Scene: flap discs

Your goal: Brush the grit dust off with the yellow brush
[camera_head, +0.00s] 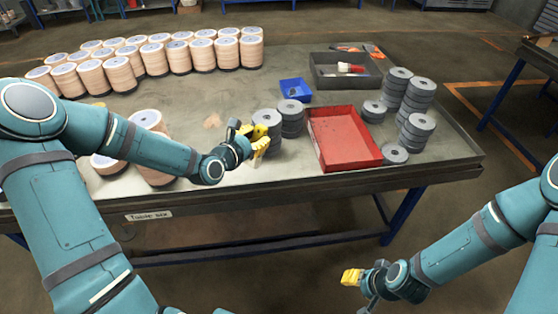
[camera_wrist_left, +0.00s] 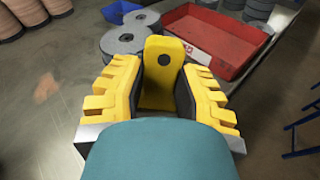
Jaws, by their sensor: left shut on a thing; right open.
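My left gripper (camera_head: 258,142) is shut on the yellow brush, seen in the left wrist view as a flat yellow handle (camera_wrist_left: 163,62) with a dark hole, standing between the fingers. The bristle end is mostly hidden. The gripper is above the table, just in front of two stacks of grey flap discs (camera_head: 291,118). A tan patch of grit dust (camera_head: 213,120) lies on the bare tabletop to the left of the gripper; it also shows at the left in the left wrist view (camera_wrist_left: 44,87). My right gripper (camera_head: 352,277) is open and empty, in front of the table.
A red tray (camera_head: 345,168) stands right of the disc stacks, a small blue bin (camera_head: 295,91) behind them. A dark grey box (camera_head: 325,83) holds tools. More grey discs (camera_head: 415,130) stand at right. Several tan disc stacks (camera_head: 155,60) fill the back left; others stand behind my left arm.

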